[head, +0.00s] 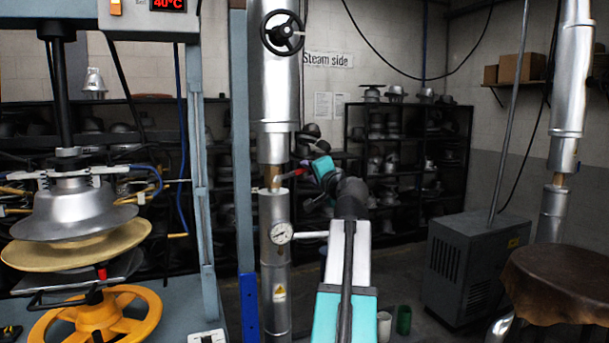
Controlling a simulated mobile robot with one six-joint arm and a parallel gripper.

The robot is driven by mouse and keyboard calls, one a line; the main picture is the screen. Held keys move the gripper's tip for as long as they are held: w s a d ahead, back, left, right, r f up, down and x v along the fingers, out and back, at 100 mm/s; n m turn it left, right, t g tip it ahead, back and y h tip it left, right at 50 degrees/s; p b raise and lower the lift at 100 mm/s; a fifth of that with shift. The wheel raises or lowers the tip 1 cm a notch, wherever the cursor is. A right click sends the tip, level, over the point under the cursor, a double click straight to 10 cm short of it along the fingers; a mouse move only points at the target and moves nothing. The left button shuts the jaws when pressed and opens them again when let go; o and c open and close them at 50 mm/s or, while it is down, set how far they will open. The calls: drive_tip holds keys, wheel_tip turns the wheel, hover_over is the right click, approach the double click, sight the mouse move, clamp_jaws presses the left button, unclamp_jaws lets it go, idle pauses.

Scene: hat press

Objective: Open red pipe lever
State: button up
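The red pipe lever (294,173) is a small red piece at the gap in the silver vertical pipe, where a short copper-coloured section (276,178) shows. My arm, teal and white, reaches up from the bottom middle. My gripper (306,168) is at the arm's far end, just right of the pipe and close beside the lever. The gripper is small and dark here, and partly hides the lever. I cannot tell whether its fingers touch the lever or are open or shut.
A black handwheel (283,32) is higher on the pipe and a pressure gauge (281,233) sits lower. The hat press, with a yellow wheel (96,320), stands left. A grey metal box (470,268) and a brown-covered round table (560,282) are at right.

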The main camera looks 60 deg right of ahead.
drive_tip(key=v, duration=0.4)
drive_tip(key=shift+s+a+b, duration=0.15)
drive_tip(key=shift+s+b, duration=0.05)
drive_tip(key=shift+b, duration=0.2)
drive_tip(key=shift+c, duration=0.5)
drive_tip(key=shift+w, duration=0.1)
drive_tip(key=c, duration=0.7)
drive_tip(key=w+a+t+y, duration=0.1)
drive_tip(key=w+a+r+t+y, duration=0.1)
drive_tip(key=a+y, duration=0.1)
drive_tip(key=w+a+m+t+y, duration=0.1)
drive_tip(key=t, duration=0.1)
drive_tip(key=shift+w+a+r, duration=0.35)
drive_tip(key=shift+a+r, duration=0.05)
clamp_jaws()
drive_tip(key=s+d+f+m+t+b, duration=0.1)
drive_tip(key=s+d+f+m+t, duration=0.2)
drive_tip(key=d+f+m, duration=0.2)
drive_tip(key=s+d+f+m+t+b, duration=0.1)
drive_tip(key=s+d+f+m+t, duration=0.3)
drive_tip(key=f, duration=0.7)
drive_tip(key=shift+d+m, duration=0.5)
drive_tip(key=shift+m, duration=0.6)
